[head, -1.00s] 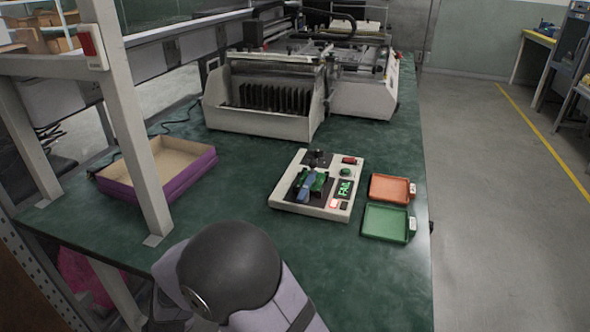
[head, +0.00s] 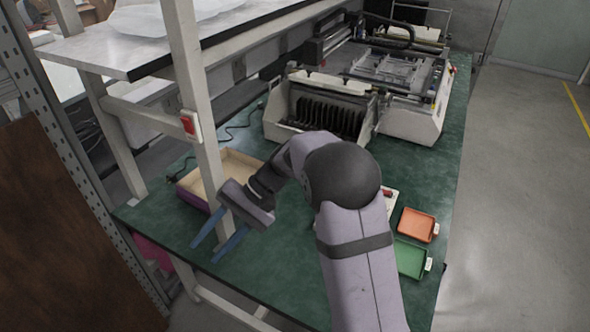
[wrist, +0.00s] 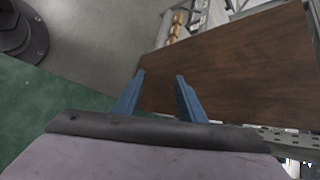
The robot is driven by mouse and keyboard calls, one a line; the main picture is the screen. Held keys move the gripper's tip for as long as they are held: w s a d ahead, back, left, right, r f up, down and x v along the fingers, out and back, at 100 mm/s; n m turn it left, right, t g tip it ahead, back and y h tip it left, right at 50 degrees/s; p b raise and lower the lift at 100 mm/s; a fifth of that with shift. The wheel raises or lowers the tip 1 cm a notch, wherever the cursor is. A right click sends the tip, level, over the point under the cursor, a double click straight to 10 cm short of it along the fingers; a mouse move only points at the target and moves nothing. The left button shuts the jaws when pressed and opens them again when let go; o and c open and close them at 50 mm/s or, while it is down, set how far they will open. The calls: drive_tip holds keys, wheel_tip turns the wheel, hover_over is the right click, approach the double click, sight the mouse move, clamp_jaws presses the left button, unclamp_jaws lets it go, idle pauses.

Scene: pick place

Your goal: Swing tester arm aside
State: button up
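The tester (head: 391,203) is a pale box on the green table, mostly hidden behind my arm in the head view. Only its right edge with a red part shows, so its swing arm cannot be seen. My gripper (head: 204,253) is at the left, over the table's front left area, well away from the tester. Its two blue fingers are apart with nothing between them. The wrist view shows the open gripper (wrist: 160,76) too, with floor and a brown panel beyond it and no tester.
An orange tray (head: 418,225) and a green tray (head: 410,258) lie right of the tester. A purple-sided box (head: 193,198) and a white shelf post (head: 203,130) stand close to my gripper. A rack of dark boards (head: 325,112) and a machine (head: 415,110) are behind.

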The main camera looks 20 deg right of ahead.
drive_tip(key=w+d+m+t+h+p, duration=0.1)
drive_tip(key=w+d+m+h+p, duration=0.15)
drive_tip(key=d, duration=1.15)
drive_tip(key=w+d+m+t+h+p, duration=0.1)
drive_tip(key=w+d+m+t+h, duration=0.2)
drive_tip(key=d, duration=1.1)
drive_tip(key=w+d+m+h+p, duration=0.2)
drive_tip(key=w+d+h, duration=0.15)
drive_tip(key=d, duration=1.05)
drive_tip(key=shift+w+a+f+p, duration=0.2)
drive_tip(key=shift+f+p, duration=0.15)
drive_tip(key=shift+f, duration=0.75)
drive_tip(key=shift+w+a+f+p, duration=0.15)
drive_tip(key=shift+w+f+p, duration=0.15)
drive_tip(key=shift+f, duration=0.75)
drive_tip(key=shift+w+a+f+p, duration=0.15)
drive_tip(key=shift+f+p, duration=0.2)
drive_tip(key=shift+f, duration=0.75)
clamp_jaws()
